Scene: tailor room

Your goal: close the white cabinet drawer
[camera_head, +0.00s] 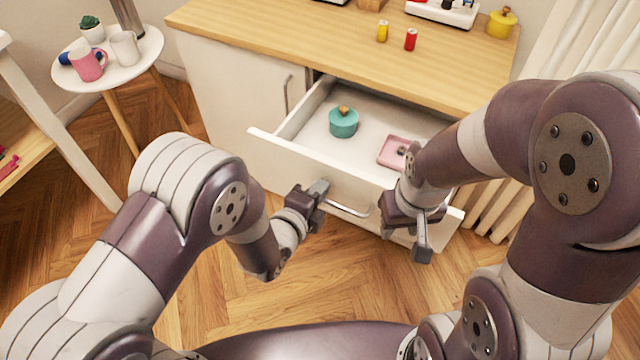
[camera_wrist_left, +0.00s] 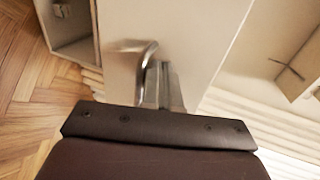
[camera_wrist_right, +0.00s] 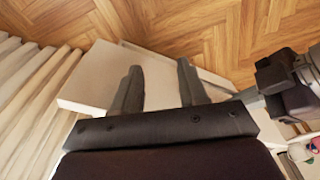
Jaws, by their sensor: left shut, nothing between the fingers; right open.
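The white cabinet drawer (camera_head: 290,149) is pulled well out of the cabinet, with its metal handle (camera_head: 348,208) on the front panel. My left gripper (camera_head: 320,188) is shut and empty at the front panel, left of the handle. In the left wrist view its closed fingers (camera_wrist_left: 165,85) are beside the curved handle (camera_wrist_left: 140,50); contact is not clear. My right gripper (camera_head: 405,240) is open near the right end of the front panel. In the right wrist view its fingers (camera_wrist_right: 158,90) are apart, with the white panel (camera_wrist_right: 90,82) behind them.
Inside the drawer are a teal pot (camera_head: 343,124) and a pink box (camera_head: 393,150). The wooden countertop (camera_head: 300,45) holds a yellow spool (camera_head: 382,31) and a red spool (camera_head: 411,40). A round side table (camera_head: 105,74) with mugs stands left. Floor before the drawer is clear.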

